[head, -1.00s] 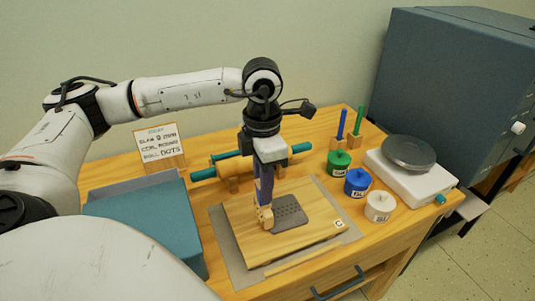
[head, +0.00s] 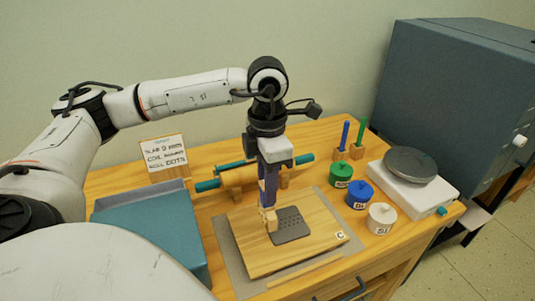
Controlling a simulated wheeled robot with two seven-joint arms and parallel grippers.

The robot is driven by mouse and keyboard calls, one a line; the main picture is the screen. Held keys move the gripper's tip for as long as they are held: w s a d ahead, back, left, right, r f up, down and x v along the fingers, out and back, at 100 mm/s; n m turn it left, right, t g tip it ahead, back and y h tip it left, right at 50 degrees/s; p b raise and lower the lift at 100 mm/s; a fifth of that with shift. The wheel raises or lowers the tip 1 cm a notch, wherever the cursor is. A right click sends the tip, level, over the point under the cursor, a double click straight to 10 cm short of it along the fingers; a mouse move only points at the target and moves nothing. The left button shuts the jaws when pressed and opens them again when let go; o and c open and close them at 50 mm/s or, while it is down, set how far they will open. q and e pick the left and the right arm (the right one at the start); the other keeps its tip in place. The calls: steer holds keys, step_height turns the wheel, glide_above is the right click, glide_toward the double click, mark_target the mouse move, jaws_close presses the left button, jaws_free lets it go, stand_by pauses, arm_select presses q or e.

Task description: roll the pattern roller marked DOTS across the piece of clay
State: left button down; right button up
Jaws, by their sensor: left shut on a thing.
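The grey piece of clay (head: 291,227) lies flat on a wooden board marked C (head: 310,243). Rows of small dots show in its surface. My left gripper (head: 268,197) points down over the clay's left edge and is shut on a pattern roller (head: 271,223). The roller's small wooden end is at the clay's left side; whether it touches the clay I cannot tell. The gripper covers much of the roller, and its marking is not readable. My right gripper is not in view.
A grey mat (head: 228,252) lies under the board, with a wooden strip (head: 304,270) in front. A rolling pin (head: 238,177) rests behind. A teal bin (head: 150,226) is left; lidded jars (head: 359,194) and a scale (head: 417,187) are right. A sign (head: 165,153) stands at the back.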

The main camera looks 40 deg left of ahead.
arm_select(q)
step_height(320, 180, up, 2)
steer(key=shift+r+p, duration=0.15)
steer(key=shift+p, duration=0.4)
steer(key=shift+r, duration=1.25)
steer(key=shift+d, duration=0.1)
